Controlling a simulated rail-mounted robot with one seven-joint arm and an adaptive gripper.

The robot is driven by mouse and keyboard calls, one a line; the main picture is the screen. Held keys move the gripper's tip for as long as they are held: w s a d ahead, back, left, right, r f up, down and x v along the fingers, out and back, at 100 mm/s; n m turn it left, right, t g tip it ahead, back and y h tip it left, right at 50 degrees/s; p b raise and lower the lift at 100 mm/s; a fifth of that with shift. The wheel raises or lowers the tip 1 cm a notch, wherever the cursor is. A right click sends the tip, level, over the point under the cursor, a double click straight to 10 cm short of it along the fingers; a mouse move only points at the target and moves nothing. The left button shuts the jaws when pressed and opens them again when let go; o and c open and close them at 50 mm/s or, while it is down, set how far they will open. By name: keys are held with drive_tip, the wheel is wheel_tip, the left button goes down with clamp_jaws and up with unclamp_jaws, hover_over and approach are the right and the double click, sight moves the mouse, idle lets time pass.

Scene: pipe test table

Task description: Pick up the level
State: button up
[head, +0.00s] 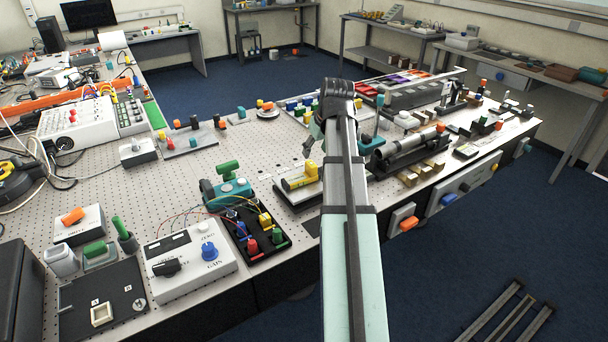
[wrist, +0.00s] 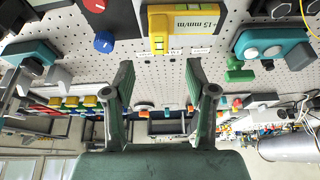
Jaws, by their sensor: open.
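The yellow level (head: 300,178) sits on a dark base plate on the perforated table, just left of my arm in the head view. In the wrist view, the level (wrist: 158,32) is at the top centre, with a plate marked "15 mm/m" beside it. My gripper (wrist: 159,72) is open, with its two green fingers spread and nothing between them. The level lies beyond the fingertips in that view, apart from them. In the head view, part of my gripper (head: 312,138) shows beside my arm, which hides the rest.
A teal device with a green knob (head: 230,180) stands left of the level. A black board with coloured terminals (head: 258,235) and a white GAIN box (head: 190,262) are in front. A metal cylinder on a black stand (head: 405,145) is to the right.

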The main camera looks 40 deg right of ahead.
sight(312, 164)
drive_tip(key=shift+p+x, duration=1.25)
drive_tip(key=shift+x, duration=3.05)
drive_tip(key=shift+s, duration=0.1)
clamp_jaws()
